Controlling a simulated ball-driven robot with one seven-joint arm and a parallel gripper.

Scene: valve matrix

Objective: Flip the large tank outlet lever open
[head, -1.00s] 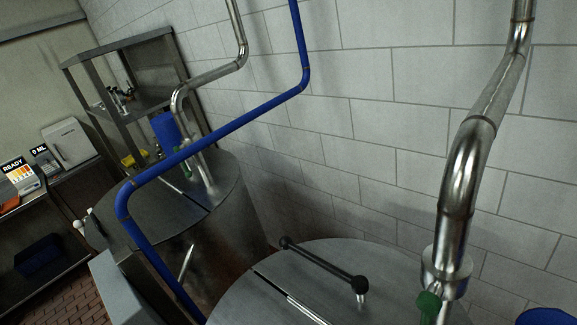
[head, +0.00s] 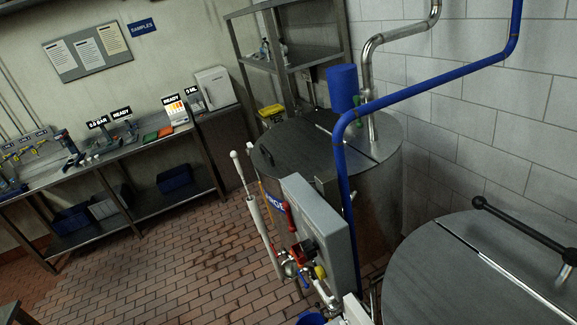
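Two steel tanks are in view. One tank (head: 440,270) is close at the lower right, its lid crossed by a black-handled bar (head: 535,233). The other tank (head: 370,205) stands farther back by the wall. I cannot tell for sure which is the large one. A cluster of valves (head: 295,265) with red, yellow and blue parts sits beside a grey box (head: 318,222) in front of the far tank. A red handle (head: 289,217) stands upright there. No lever can be surely told as the large tank's outlet lever. My gripper is not in view.
A blue pipe (head: 430,88) runs down in front of the far tank. A white pole (head: 258,215) leans beside the valves. A workbench (head: 110,160) with instruments lines the left wall. The brick floor (head: 165,255) between is clear.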

